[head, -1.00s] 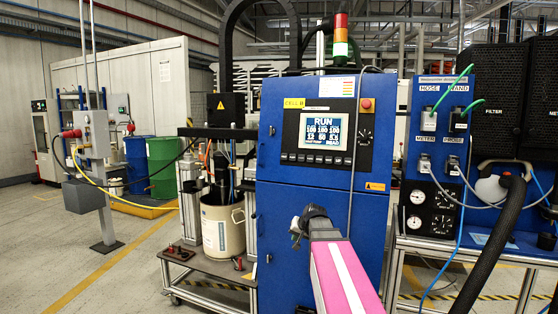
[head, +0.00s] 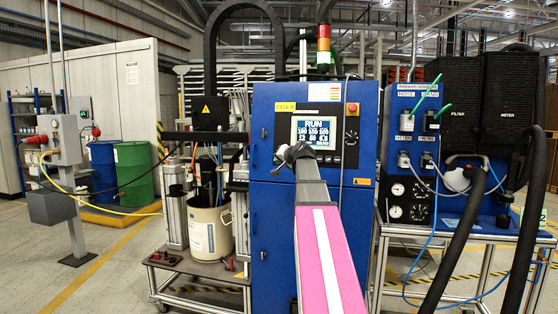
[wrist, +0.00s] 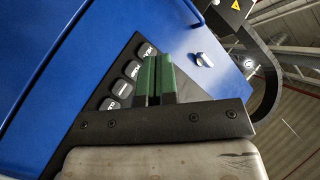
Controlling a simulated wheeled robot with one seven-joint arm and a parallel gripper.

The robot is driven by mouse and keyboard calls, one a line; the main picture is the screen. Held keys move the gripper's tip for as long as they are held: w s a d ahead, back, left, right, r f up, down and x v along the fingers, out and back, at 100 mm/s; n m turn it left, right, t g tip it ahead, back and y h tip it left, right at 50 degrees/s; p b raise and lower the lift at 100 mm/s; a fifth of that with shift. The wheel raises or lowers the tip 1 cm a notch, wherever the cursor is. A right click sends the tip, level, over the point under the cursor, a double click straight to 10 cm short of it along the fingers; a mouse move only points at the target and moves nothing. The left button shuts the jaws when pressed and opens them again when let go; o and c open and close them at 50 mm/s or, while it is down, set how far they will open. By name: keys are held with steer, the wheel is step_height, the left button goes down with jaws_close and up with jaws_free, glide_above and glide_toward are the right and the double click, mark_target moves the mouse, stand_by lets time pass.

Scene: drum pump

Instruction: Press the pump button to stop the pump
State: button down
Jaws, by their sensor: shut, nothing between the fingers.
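The blue pump cabinet (head: 270,235) stands ahead in the head view, its lit screen (head: 318,131) reading RUN. A row of dark buttons lies below the screen, partly covered by my arm. In the wrist view, several dark buttons (wrist: 122,87) with white labels run diagonally along a black strip. The labels are too small and tilted to read surely. My gripper (wrist: 154,62) has green fingers, shut and empty, over the upper end of this row. It also shows in the head view (head: 290,152), before the panel's lower left. I cannot tell whether the fingertips touch a button.
A red button (head: 352,107) and a dark rotary knob (head: 351,138) sit right of the screen. A bucket (head: 210,231) stands on a trolley to the left. A hose bench (head: 407,200) with thick black hoses stands close on the right. Open floor lies at the left.

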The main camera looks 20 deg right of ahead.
steer(key=shift+w+r, duration=0.1)
steer(key=shift+w, duration=0.05)
stand_by(0.3)
steer(key=w+d+f, duration=0.1)
steer(key=w+d, duration=0.3)
steer(key=w, duration=0.3)
steer(key=shift+d+f, duration=0.3)
steer(key=shift+d, duration=0.1)
stand_by(1.8)
steer(key=shift+w+d, duration=0.25)
steer(key=shift+w, duration=0.05)
steer(key=shift+w+d+f, duration=0.15)
steer(key=shift+w+d, duration=0.1)
steer(key=shift+w, duration=0.1)
stand_by(0.8)
steer(key=shift+s+a, duration=0.1)
stand_by(0.3)
steer(key=shift+s+a+r, duration=0.2)
steer(key=shift+s+a, duration=0.2)
steer(key=shift+s, duration=0.2)
steer(key=shift+s+a, duration=0.1)
steer(key=shift+s+a+r, duration=0.25)
steer(key=shift+s+a, duration=0.4)
steer(key=shift+s, duration=0.35)
steer(key=shift+s+a+r, duration=0.2)
steer(key=shift+s+a, duration=0.45)
steer(key=shift+s, duration=0.3)
